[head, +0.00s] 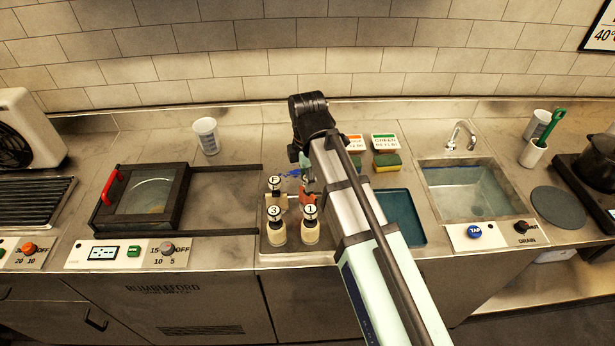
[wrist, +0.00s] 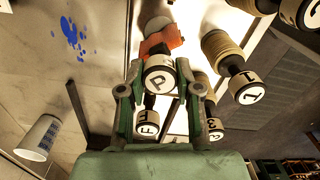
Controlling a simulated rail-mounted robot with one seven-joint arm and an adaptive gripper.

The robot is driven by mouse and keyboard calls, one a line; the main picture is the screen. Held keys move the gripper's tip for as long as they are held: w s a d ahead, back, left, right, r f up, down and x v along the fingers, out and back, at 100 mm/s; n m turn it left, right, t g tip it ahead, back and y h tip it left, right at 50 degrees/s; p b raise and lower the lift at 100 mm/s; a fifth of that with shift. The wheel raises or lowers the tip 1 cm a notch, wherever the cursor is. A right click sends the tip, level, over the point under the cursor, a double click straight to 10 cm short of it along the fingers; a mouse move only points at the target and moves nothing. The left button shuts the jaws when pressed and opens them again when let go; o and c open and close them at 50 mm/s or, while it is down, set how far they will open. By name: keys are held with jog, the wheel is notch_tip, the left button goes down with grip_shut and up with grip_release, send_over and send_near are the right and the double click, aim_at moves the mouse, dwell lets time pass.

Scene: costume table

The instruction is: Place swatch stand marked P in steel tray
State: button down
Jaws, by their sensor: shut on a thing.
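My gripper (wrist: 159,88) is shut on the swatch stand marked P (wrist: 157,72), with one green finger on each side of its round white cap. An orange piece shows on this stand in the wrist view, and orange (head: 307,197) also shows below my gripper (head: 311,184) in the head view. The steel tray (head: 292,254) lies on the counter beneath, left of my arm. I cannot tell whether the P stand's base touches the tray; my arm hides part of it.
Stands marked F (head: 274,184), 3 (head: 275,213) and 1 (head: 310,213) stand in the tray close around the held one. A blue basin (head: 405,215) is right of my arm. A white cup (head: 206,136) stands behind.

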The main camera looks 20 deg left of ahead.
dwell(0.3)
jog(key=c, duration=0.7)
grip_release()
jog(key=shift+o, duration=0.2)
jog(key=shift+f, duration=0.1)
jog(key=o, duration=0.4)
jog(key=shift+c, duration=0.2)
jog(key=shift+r, duration=0.2)
jog(key=shift+r+p, duration=2.65)
jog(key=shift+r, duration=0.7)
